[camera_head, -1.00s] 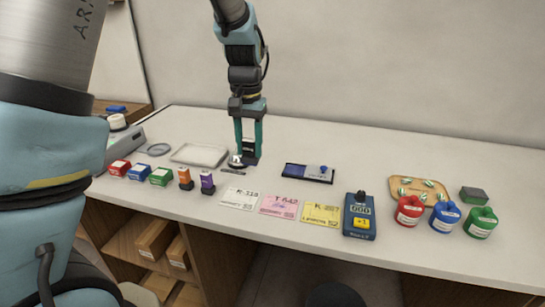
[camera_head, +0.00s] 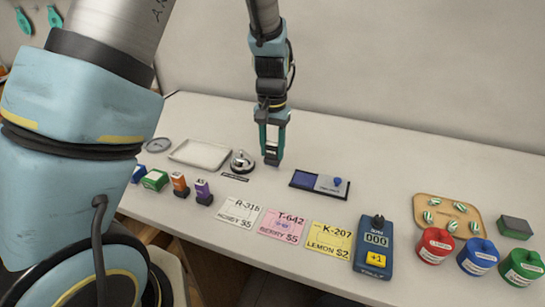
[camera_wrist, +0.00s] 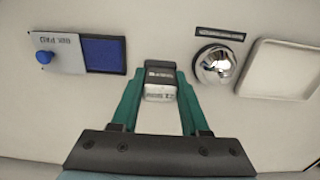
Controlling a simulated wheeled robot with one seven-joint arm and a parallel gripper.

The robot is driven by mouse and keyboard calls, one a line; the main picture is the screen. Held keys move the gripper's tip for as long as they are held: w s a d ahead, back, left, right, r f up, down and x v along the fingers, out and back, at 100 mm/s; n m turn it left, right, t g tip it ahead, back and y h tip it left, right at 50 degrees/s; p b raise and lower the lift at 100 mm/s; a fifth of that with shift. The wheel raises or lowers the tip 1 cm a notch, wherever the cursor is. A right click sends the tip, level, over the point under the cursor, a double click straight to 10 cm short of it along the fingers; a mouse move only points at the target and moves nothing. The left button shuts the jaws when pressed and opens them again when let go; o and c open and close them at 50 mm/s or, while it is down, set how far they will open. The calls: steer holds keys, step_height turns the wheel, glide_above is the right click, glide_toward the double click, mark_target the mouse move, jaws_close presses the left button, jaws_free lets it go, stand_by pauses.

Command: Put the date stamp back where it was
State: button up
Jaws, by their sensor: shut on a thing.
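My gripper (camera_head: 272,148) is shut on the date stamp (camera_wrist: 159,84), a small dark block with a pale, printed face in the wrist view. In the head view the stamp (camera_head: 271,154) sits upright between the teal fingers, low over the counter. I cannot tell whether it touches the surface. The ink pad (camera_head: 305,180) lies to the right of my gripper, with its blue-knobbed lid (camera_head: 330,184) beside the blue pad. A silver bell (camera_head: 241,163) is just left of my gripper. It also shows in the wrist view (camera_wrist: 214,66).
A dark label strip (camera_head: 234,177) lies in front of the bell. An empty pale tray (camera_head: 200,154) is further left. Small stamps, price cards (camera_head: 284,224), a blue counter device (camera_head: 375,246) and coloured pots (camera_head: 435,246) line the front edge. The back of the counter is clear.

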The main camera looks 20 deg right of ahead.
mark_target(272, 158)
steer(key=shift+f+p, duration=0.35)
steer(key=shift+f, duration=1.45)
steer(key=shift+f, duration=0.1)
steer(key=o, duration=1)
steer(key=shift+o, duration=0.2)
step_height(272, 158, up, 12)
steer(key=b, duration=0.3)
steer(key=s+a+f+n, duration=0.1)
steer(key=s+a+n, duration=0.1)
steer(key=a, duration=1.3)
steer(key=s+a+f+n+t, duration=0.1)
steer(key=a+n, duration=0.4)
steer(key=a, duration=1)
steer(key=shift+s+f+t, duration=0.3)
steer(key=shift+s+f, duration=0.05)
steer(key=shift+s, duration=0.1)
